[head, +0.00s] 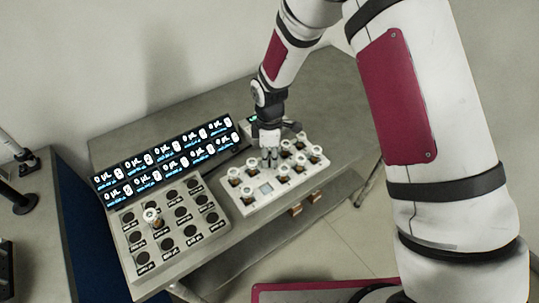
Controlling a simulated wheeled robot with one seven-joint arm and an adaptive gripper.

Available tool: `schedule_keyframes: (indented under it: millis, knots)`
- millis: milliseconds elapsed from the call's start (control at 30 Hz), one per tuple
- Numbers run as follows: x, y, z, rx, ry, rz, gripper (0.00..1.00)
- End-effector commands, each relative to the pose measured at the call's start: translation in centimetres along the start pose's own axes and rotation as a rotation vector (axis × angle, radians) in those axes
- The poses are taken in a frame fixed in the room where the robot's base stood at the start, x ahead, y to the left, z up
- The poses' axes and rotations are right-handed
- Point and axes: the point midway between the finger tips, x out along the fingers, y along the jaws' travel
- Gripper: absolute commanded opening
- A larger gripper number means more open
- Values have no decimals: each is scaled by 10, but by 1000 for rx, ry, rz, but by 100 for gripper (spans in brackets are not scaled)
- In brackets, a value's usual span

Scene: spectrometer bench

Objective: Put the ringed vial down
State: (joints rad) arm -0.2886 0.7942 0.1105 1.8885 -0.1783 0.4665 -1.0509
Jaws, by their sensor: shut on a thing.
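A grey panel of dark round wells (187,245) stands left of the rack, with one white-capped vial (152,216) in it. Lit displays (165,160) rise behind the panel. The grey bench (140,137) is clear at the back. Brown items sit on a lower shelf.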

Motion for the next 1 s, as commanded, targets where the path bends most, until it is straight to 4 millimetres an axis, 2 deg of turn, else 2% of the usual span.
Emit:
schedule_keyframes:
  millis: [200,233,300,567,733,867,1000]
  knots:
    - [4,0,0,-1,0,-1,0]
    - [3,0,0,-1,0,-1,30]
    - [3,0,0,0,0,-1,44]
    - [3,0,0,0,0,-1,44]
    - [-5,1,0,1,1,0,44]
    - [-23,2,0,0,1,3,44]
    - [-50,2,0,0,2,4,44]
